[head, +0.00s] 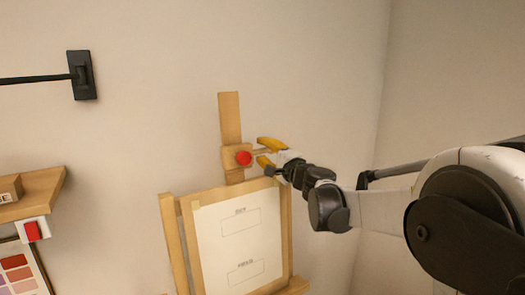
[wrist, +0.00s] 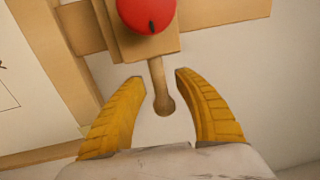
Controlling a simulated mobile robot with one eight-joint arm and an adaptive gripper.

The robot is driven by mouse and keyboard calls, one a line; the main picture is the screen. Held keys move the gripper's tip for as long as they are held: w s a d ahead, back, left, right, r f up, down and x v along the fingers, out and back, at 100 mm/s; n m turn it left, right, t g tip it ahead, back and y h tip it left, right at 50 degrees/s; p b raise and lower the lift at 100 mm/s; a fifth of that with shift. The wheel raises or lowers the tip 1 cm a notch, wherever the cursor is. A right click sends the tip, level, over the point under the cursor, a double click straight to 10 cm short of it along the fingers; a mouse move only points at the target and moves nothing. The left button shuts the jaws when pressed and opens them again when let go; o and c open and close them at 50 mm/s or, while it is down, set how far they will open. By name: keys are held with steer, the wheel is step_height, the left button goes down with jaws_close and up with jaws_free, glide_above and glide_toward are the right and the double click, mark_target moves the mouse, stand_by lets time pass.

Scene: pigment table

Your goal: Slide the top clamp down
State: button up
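The top clamp (head: 230,158) is a wooden block on the easel's upright mast (head: 230,112), a little above the top of the board. It has a red knob (head: 243,158) on its front and a thin wooden handle with a rounded end. My gripper (head: 266,151) is at the clamp's right side with its yellow fingers open. In the wrist view, the clamp (wrist: 147,46) and red knob (wrist: 147,14) are at the top. The handle (wrist: 161,92) reaches between the open fingertips of my gripper (wrist: 158,78), with gaps visible on both sides.
The easel's board (head: 237,235) with a white sheet stands below the clamp. A wooden shelf (head: 45,190), a red switch (head: 32,231) and a colour chart (head: 22,272) are at the left. A black wall bracket (head: 82,75) is at upper left. The wall right of the mast is bare.

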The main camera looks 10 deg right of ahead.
jaws_close()
step_height(320, 180, down, 6)
steer(key=b, duration=0.5)
steer(key=shift+s, duration=0.35)
jaws_free()
steer(key=shift+d, duration=0.1)
